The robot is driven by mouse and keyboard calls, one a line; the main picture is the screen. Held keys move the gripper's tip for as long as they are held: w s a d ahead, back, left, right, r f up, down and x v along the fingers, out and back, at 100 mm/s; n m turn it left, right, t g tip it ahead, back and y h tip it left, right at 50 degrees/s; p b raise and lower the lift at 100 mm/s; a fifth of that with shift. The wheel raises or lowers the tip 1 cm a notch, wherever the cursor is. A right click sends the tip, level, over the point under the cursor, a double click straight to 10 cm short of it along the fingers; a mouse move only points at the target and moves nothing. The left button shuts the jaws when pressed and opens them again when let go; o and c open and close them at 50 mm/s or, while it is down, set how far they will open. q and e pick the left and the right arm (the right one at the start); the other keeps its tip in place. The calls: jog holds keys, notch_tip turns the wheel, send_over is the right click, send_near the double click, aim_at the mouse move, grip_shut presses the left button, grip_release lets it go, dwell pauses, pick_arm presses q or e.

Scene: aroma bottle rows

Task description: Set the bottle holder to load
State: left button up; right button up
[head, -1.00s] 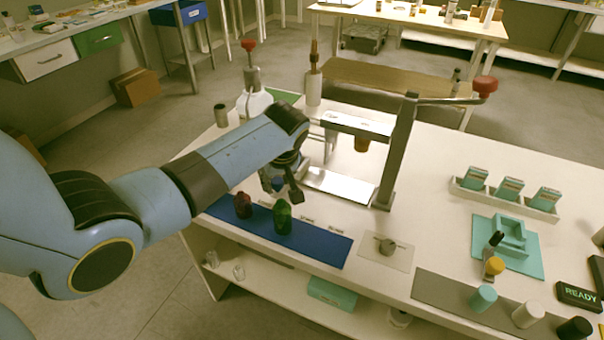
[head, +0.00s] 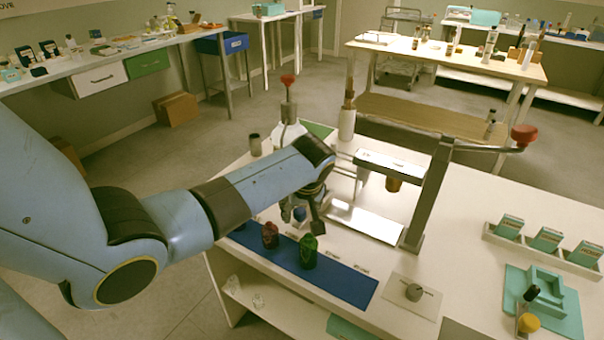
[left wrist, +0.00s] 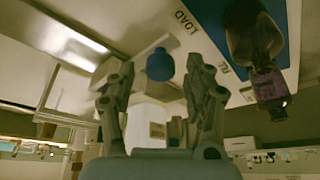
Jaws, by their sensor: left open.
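A round blue knob (left wrist: 160,65) shows in the left wrist view, in front of and between my left gripper's two fingers (left wrist: 162,72). The fingers are apart and I see no clear contact with the knob. A "LOAD" label (left wrist: 187,22) is printed on the white surface near it. Another label, partly hidden and starting "RE" (left wrist: 247,95), lies to the right behind a finger. In the head view the left gripper (head: 308,208) points down beside the blue knob (head: 299,214), behind the blue mat. The holder's own body is mostly hidden. My right gripper is not in view.
A red bottle (head: 270,236) and a green bottle (head: 308,252) stand on the blue mat (head: 345,285), close to the gripper. A metal press frame (head: 430,195) with a red-knobbed lever rises to the right. A white bottle with a red-topped stem (head: 288,130) stands behind.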

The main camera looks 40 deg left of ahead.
pick_arm(q)
jog(key=v, duration=1.1)
jog(key=shift+s+r, duration=0.1)
jog(key=shift+r, duration=0.05)
